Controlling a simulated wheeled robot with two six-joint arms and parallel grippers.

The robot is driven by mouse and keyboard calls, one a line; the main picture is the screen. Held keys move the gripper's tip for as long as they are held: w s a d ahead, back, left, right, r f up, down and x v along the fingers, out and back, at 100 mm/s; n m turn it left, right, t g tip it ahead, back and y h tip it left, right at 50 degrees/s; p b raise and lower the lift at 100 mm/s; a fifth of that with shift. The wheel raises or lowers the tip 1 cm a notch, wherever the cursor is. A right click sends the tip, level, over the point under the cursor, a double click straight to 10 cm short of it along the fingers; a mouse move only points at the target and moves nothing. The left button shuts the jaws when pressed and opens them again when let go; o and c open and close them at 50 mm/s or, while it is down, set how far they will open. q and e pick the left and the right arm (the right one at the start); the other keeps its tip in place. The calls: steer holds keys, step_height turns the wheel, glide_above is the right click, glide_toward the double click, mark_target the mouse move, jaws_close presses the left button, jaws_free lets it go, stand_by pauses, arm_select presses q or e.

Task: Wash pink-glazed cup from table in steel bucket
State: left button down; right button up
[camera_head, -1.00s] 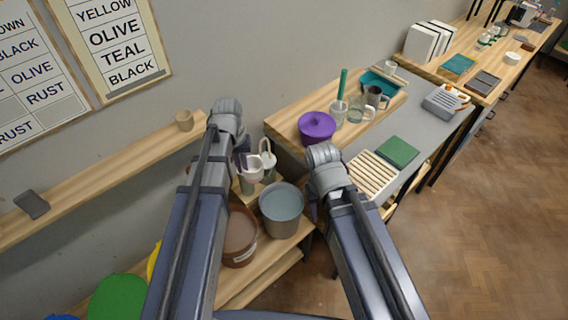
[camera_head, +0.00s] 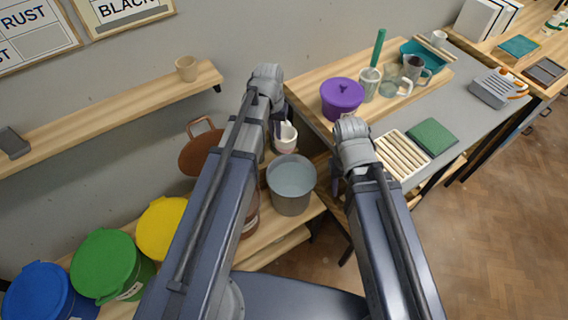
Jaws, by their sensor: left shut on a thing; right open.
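The steel bucket (camera_head: 291,190) stands on the low wooden shelf, open, with grey-blue liquid inside. A pale cup with a faint pinkish tone (camera_head: 287,140) shows just behind the bucket. My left gripper (camera_head: 278,130) is shut at this cup, above and behind the bucket's rim; its arm hides part of the grip. The cup is outside the bucket. My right gripper (camera_head: 337,182) is open and empty, pointing down just right of the bucket.
A purple lidded pot (camera_head: 342,98), glass jugs and a slatted rack (camera_head: 402,155) stand on the table at right. Yellow (camera_head: 163,228), green (camera_head: 108,262) and blue (camera_head: 40,292) tubs line the lower left. A brown round lid-like thing (camera_head: 196,157) is partly behind my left arm.

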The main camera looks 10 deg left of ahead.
arm_select(q)
step_height(320, 180, down, 10)
steer(key=d+m+b, duration=0.1)
steer(key=d+b, duration=0.1)
steer(key=b, duration=0.6)
steer(key=shift+w+d+f+b, duration=0.25)
steer(key=shift+w+b, duration=0.05)
steer(key=shift+f, duration=0.1)
step_height(320, 180, down, 8)
steer(key=b, duration=0.8)
steer(key=shift+f+b, duration=1.95)
steer(key=shift+b, duration=0.1)
steer(key=shift+f+b, duration=0.3)
steer(key=shift+s+a, duration=0.15)
steer(key=shift+s+a, duration=0.6)
steer(key=shift+w+d, duration=0.1)
